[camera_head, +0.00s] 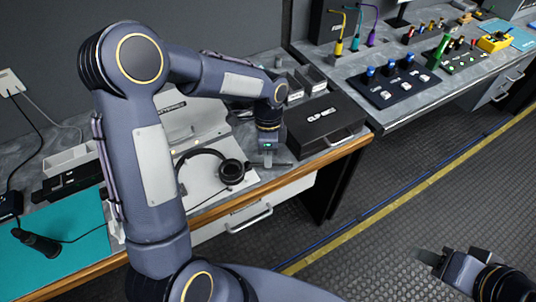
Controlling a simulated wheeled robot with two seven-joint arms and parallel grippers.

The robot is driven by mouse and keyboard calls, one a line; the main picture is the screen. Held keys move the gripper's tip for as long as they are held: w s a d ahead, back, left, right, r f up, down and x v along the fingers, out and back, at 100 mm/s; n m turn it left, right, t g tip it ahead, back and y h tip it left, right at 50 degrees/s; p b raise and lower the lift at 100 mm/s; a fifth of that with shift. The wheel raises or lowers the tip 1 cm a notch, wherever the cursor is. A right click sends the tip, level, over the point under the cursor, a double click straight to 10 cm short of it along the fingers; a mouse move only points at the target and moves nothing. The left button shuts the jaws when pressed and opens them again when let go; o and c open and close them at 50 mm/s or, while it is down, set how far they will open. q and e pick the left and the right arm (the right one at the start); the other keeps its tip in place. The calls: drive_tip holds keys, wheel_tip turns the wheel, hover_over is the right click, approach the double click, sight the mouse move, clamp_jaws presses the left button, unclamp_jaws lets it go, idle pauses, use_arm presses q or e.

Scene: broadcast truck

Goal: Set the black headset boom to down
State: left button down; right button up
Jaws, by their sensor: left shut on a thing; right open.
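The black headset (231,171) lies on a white sheet on the grey desk, its headband curving to the left. My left gripper (268,160) is just right of the ear cup, pointing down, and is shut. What it grips looks like the thin headset boom, but the boom is too small and too close to the fingers to make out its angle. My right gripper (432,262) is open and empty above the floor at the lower right, far from the headset.
A black case (326,124) stands close behind and right of my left gripper. A teal mat (60,265) with a black handheld item (38,242) lies at the left. A second desk with a button panel (395,82) stands at the upper right. The floor between is clear.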

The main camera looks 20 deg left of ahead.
use_arm(q)
drive_tip(key=c, duration=1.5)
unclamp_jaws()
drive_tip(key=shift+c, duration=0.2)
wheel_tip(320, 180, up, 8)
drive_tip(key=w, duration=0.1)
drive_tip(key=shift+w+a+f, duration=0.15)
drive_tip(key=shift+w+a, duration=0.05)
drive_tip(key=shift+a, duration=0.1)
